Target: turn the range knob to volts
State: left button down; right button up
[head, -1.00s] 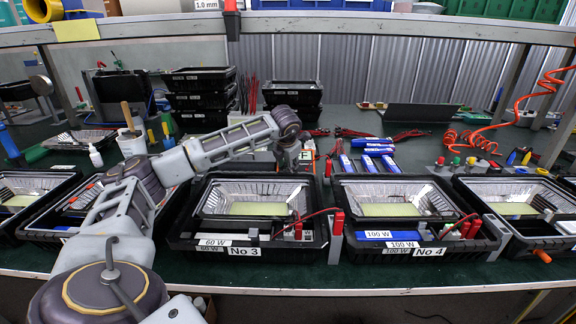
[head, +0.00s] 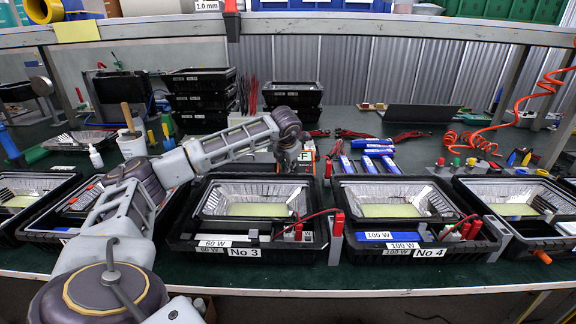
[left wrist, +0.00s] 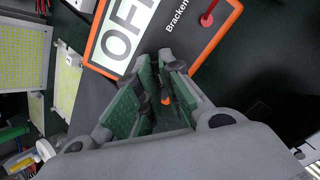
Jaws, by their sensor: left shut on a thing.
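The meter (left wrist: 212,42) is a dark body with an orange border, a white OFF label (left wrist: 124,35) and the print "Bracken" in the left wrist view. My left gripper (left wrist: 166,100) has its green-padded fingers closed together over the meter's dark face, below the lettering. A small orange mark shows between the fingers. The range knob is mostly hidden by the fingers, so its pointing direction cannot be read. In the head view my left gripper (head: 290,163) reaches down behind the No 3 tray, largely hiding the meter. My right gripper is not in view.
Black trays with floodlight housings line the front, including No 3 (head: 193,232) and No 4 (head: 345,235). A red plug (left wrist: 207,19) with a lead sits on the meter. Blue-and-white packs (head: 380,155) lie right of the gripper. Stacked black housings (head: 200,100) stand behind.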

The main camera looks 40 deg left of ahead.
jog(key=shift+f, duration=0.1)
pick_arm(q)
jog(key=shift+n, duration=1)
jog(key=n, duration=0.3)
jog(key=shift+d+n, duration=0.15)
jog(key=shift+n, duration=0.25)
jog(key=shift+w+n+b, duration=0.1)
jog(key=shift+n+b, duration=0.2)
jog(key=shift+n, duration=0.8)
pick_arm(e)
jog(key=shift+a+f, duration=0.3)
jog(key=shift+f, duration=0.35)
pick_arm(q)
jog(key=shift+n, duration=0.3)
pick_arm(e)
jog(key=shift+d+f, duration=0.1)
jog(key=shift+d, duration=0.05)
pick_arm(q)
jog(key=c, duration=1.7)
grip_release()
jog(key=shift+o, duration=0.7)
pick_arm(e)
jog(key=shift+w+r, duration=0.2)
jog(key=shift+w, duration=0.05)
